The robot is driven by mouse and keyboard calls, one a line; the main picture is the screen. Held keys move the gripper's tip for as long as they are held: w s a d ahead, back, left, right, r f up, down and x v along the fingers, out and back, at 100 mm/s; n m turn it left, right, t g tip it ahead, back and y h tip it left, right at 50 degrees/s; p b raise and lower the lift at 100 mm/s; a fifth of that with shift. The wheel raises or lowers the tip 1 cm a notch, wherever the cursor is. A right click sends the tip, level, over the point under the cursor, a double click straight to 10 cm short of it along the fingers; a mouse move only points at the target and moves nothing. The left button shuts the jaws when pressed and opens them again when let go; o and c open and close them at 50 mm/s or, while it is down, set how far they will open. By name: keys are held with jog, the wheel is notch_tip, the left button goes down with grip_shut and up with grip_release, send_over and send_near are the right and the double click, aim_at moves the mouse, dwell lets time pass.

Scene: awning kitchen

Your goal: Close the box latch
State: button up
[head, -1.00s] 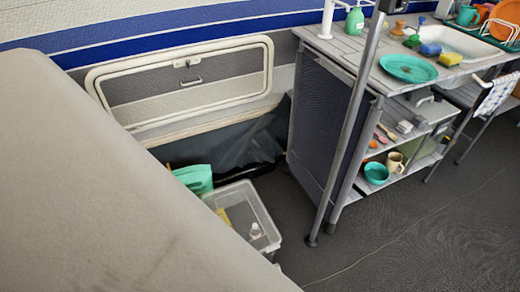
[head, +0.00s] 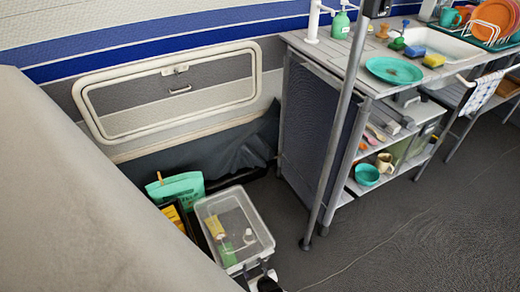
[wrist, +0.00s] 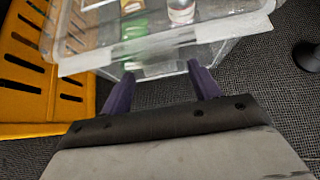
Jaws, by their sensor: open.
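A clear plastic box (head: 235,228) stands on the floor beside the bench, with a yellow item, a green item and a small white item inside. It also shows at the top of the wrist view (wrist: 230,27), its pale rim crossing the picture. My gripper (wrist: 160,85) is open and empty, with its two purple fingers spread just at the near side of the box below the rim. I cannot tell if they touch it. Part of my arm end shows at the box's near edge in the head view. I cannot make out a latch on the box.
A yellow slotted crate (wrist: 22,70) stands close left of the box, with a teal bag (head: 176,188) behind. The beige bench (head: 90,200) fills the left. A metal post (head: 335,150) and kitchen unit (head: 310,130) stand right. Floor at lower right (head: 430,225) is clear.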

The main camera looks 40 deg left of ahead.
jog(key=p+v, duration=0.9)
jog(key=v, duration=0.4)
jog(key=shift+r, duration=0.1)
